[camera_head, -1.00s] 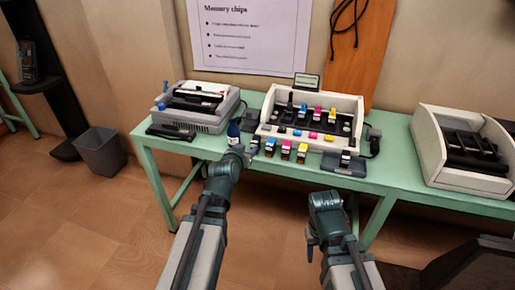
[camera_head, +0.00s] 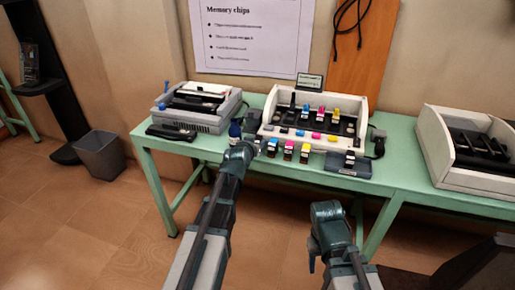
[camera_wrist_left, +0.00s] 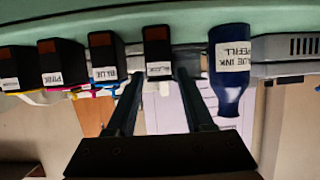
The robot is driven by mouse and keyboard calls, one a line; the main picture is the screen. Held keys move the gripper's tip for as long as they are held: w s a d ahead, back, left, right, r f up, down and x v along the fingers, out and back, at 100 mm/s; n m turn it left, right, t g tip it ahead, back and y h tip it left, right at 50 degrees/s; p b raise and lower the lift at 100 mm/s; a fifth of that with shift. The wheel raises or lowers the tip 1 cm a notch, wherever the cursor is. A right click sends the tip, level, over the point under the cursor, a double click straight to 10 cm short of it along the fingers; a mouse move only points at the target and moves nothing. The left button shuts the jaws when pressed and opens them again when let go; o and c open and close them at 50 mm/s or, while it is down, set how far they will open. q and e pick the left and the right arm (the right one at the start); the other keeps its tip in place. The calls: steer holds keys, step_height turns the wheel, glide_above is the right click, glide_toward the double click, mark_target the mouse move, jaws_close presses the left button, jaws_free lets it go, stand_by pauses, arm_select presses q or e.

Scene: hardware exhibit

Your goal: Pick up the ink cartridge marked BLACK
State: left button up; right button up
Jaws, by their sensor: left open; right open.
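The ink cartridge marked BLACK (camera_wrist_left: 158,48) is a dark block with a brown patch and a white label, upright on the green table; its label is blurred in the upside-down left wrist view. My left gripper (camera_wrist_left: 160,78) is open, its fingers pointing at that cartridge, one toward each side; contact cannot be told. In the head view my left gripper (camera_head: 252,148) is at the table's front edge and largely hides this cartridge. My right gripper (camera_head: 312,258) hangs low in front of the table, away from the cartridges; its fingers are hardly visible.
A blue ink bottle (camera_wrist_left: 230,75) stands close beside the cartridge. On its other side are a BLUE cartridge (camera_wrist_left: 105,55), a PINK cartridge (camera_wrist_left: 62,62) and another (camera_wrist_left: 18,68). The white display tray (camera_head: 358,104) is behind them; a printer (camera_head: 200,106) stands left.

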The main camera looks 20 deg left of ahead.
arm_select(q)
steer(key=x, duration=0.3)
steer(key=shift+f+b, duration=0.1)
steer(key=shift+b, duration=0.2)
steer(key=shift+s, duration=0.1)
arm_select(e)
steer(key=shift+f, duration=0.6)
arm_select(q)
jaws_close()
arm_select(e)
steer(key=shift+r, duration=0.1)
